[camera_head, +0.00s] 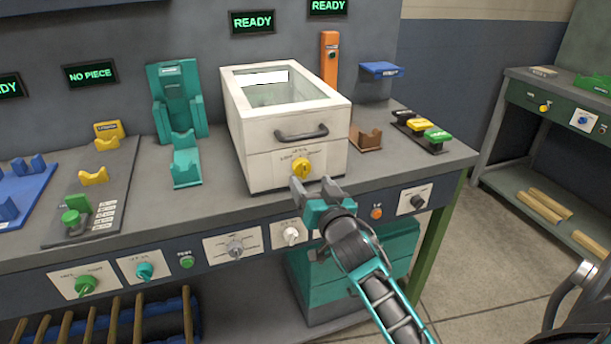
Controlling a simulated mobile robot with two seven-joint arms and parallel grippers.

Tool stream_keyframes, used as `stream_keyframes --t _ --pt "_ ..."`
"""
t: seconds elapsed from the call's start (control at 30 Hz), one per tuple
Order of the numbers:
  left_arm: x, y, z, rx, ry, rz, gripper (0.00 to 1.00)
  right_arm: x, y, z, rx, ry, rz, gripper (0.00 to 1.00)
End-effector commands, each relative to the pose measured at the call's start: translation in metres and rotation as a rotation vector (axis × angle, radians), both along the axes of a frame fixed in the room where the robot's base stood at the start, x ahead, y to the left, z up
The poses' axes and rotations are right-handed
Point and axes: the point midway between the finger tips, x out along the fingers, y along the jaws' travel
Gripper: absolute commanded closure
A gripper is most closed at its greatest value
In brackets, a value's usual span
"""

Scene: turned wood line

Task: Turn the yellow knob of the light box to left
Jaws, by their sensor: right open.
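The light box (262,172) is a white box with a glass lid and a dark handle, standing on the grey bench. Its yellow knob (302,167) is on the lower front face, under the handle. Small lettering around the knob is too small to read. My right gripper (316,184) is in front of the box, just below the knob. Its two grey fingers are open and point up towards the knob, with nothing seen between them. Whether a finger touches the knob cannot be told. My left gripper is out of view.
The bench's front panel carries other knobs, a white one (290,234) and a grey one (235,248) among them. A teal stand (177,100) is left of the box. A brown block (366,140) and coloured buttons (422,127) are at its right.

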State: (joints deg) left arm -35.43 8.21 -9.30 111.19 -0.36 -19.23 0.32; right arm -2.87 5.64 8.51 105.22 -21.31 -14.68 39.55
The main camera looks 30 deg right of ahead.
Motion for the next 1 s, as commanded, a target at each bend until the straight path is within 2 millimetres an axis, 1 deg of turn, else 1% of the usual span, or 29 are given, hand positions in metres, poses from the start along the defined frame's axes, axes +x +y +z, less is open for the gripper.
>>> stream_keyframes --t 0.03,0.1,0.3,0.43,0.67,0.77,1.0 --pt "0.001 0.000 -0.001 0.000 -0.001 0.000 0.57 0.010 -0.002 0.000 0.000 -0.001 0.001 0.31" --pt "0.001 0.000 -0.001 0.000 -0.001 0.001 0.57 0.020 -0.004 0.001 -0.001 -0.001 0.001 0.31" --pt "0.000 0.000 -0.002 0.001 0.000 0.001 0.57 0.039 -0.009 0.000 0.001 0.000 0.001 0.31" --pt "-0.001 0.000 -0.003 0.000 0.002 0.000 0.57 0.043 -0.010 0.000 0.001 0.000 0.001 0.31" --pt "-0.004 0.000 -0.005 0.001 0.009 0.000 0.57 0.044 -0.010 0.000 0.000 0.001 0.001 0.31" --pt "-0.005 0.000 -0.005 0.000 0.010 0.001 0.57 0.044 -0.010 0.000 0.000 0.001 0.001 0.39" --pt "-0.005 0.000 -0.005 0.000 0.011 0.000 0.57 0.043 -0.010 -0.001 0.000 0.001 0.001 0.61"
